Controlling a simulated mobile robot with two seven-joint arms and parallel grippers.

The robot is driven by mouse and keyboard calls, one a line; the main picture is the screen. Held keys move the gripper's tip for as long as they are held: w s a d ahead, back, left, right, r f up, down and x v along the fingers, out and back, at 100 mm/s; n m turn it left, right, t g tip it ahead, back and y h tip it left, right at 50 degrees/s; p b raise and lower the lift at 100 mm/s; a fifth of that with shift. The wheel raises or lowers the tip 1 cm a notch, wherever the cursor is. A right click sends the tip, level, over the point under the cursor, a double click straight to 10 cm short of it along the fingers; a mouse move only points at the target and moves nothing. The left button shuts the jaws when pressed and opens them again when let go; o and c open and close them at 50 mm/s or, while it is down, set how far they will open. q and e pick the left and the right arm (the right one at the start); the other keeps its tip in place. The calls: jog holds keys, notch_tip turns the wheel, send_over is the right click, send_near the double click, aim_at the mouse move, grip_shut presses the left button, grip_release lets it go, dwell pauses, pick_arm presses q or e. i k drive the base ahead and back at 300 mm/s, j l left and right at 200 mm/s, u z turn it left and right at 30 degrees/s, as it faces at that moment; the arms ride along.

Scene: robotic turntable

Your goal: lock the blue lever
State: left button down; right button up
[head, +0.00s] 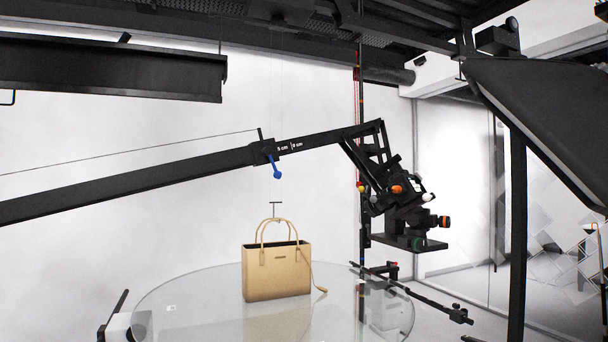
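The blue lever (276,171) is on the underside of a black clamp block (264,152) on the long black boom arm (150,186). It slants down and slightly to the right, with a rounded lower end. Neither of my grippers shows in the head view, and nothing touches the lever. I cannot tell from this view whether the lever is locked.
A tan handbag (276,271) stands on a round glass turntable (190,317) below the lever. A black camera rig (397,190) hangs at the boom's right end. A dark softbox (545,115) is at upper right. Air around the lever is clear.

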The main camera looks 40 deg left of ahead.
aim_at(267, 151)
jog(key=i+j, duration=0.3)
jog(key=i, duration=0.25)
jog(key=i+j, duration=0.3)
jog(key=i, duration=0.25)
